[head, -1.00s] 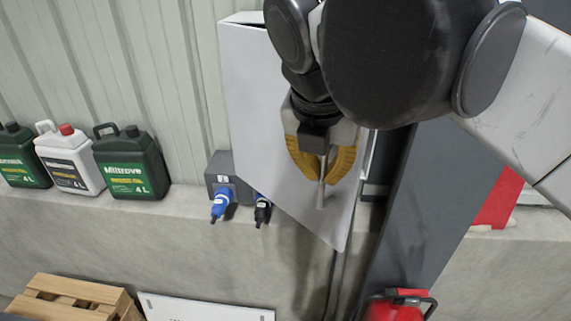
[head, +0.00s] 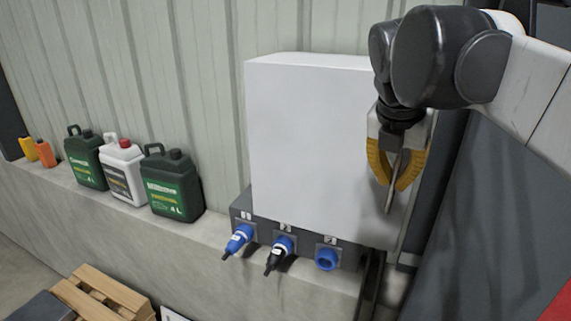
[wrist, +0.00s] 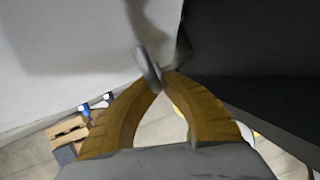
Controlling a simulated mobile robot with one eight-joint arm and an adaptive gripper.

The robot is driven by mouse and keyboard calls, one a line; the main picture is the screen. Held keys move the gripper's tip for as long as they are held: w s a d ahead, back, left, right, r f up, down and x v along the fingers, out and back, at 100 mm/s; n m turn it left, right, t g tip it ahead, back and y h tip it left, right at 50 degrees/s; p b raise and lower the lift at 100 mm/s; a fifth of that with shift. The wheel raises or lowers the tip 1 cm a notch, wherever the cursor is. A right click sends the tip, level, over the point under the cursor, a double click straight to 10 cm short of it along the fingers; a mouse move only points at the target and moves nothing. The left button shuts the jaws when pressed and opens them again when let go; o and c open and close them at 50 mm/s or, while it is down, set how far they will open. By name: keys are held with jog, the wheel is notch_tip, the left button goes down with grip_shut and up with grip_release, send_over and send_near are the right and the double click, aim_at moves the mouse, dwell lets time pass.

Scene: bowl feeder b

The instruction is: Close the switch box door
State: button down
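The white switch box (head: 310,58) is fixed at the wall in the head view, with its plain white door (head: 315,140) across the front. The door looks flush or nearly flush with the box; its right edge is partly hidden by my arm. A grey handle (wrist: 149,68) stands out from the door near its right side. My gripper (head: 392,190) is at this handle, its yellow fingers closed together around it. In the wrist view the fingertips (wrist: 163,84) meet at the handle, and the white door surface (wrist: 60,60) fills the upper left.
Below the box, a grey socket unit (head: 300,240) carries blue and black plugs. Several canisters (head: 172,185) stand on the ledge to the left. A dark grey post or panel (head: 490,220) is close on the right. A wooden pallet (head: 100,295) lies below left.

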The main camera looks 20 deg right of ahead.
jog(key=shift+w+d+r, duration=0.1)
jog(key=shift+d+r, duration=0.05)
dwell(0.3)
jog(key=c, duration=1.8)
grip_release()
jog(key=o, duration=0.3)
jog(key=shift+w+d, duration=0.1)
jog(key=shift+d, duration=0.15)
jog(key=shift+w+d, duration=0.1)
jog(key=shift+d, duration=0.05)
jog(key=shift+s+a+r, duration=0.15)
jog(key=shift+s+a, duration=0.05)
jog(key=shift+a, duration=0.2)
jog(key=v, duration=1.1)
jog(key=shift+r, duration=0.2)
jog(key=shift+d, duration=0.15)
